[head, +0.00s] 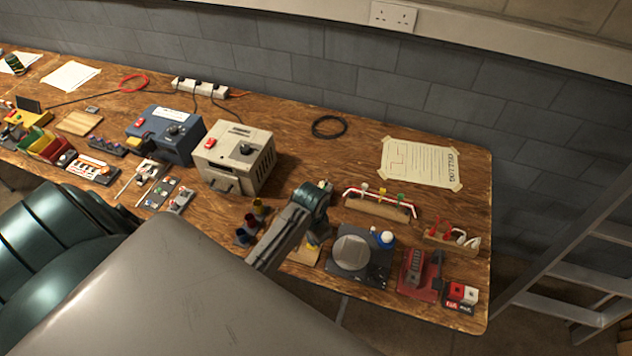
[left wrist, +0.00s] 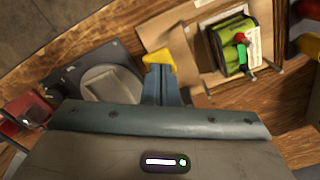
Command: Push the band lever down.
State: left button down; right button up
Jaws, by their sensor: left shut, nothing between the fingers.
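I cannot tell for certain which part is the band lever. The beige box (head: 238,160) has a red switch and a black knob on top and a small handle-like part low on its front. A green block (left wrist: 234,46) with red and green ends sits on a wooden board (left wrist: 185,50) in the left wrist view. My left gripper (head: 313,241) points down over this board in the head view, its arm hiding much of it. My right gripper is not in view.
A dark stand with a round grey plate (head: 351,252) lies right of my left gripper. Coloured cups (head: 250,224) stand to its left. A rack (head: 380,203) with a red-and-white rail is behind it. A blue box (head: 165,135) stands further left.

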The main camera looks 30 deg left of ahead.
pick_arm(q)
jog(key=shift+f, duration=1.9)
jog(key=shift+r+p, duration=0.55)
jog(key=shift+r, duration=3.3)
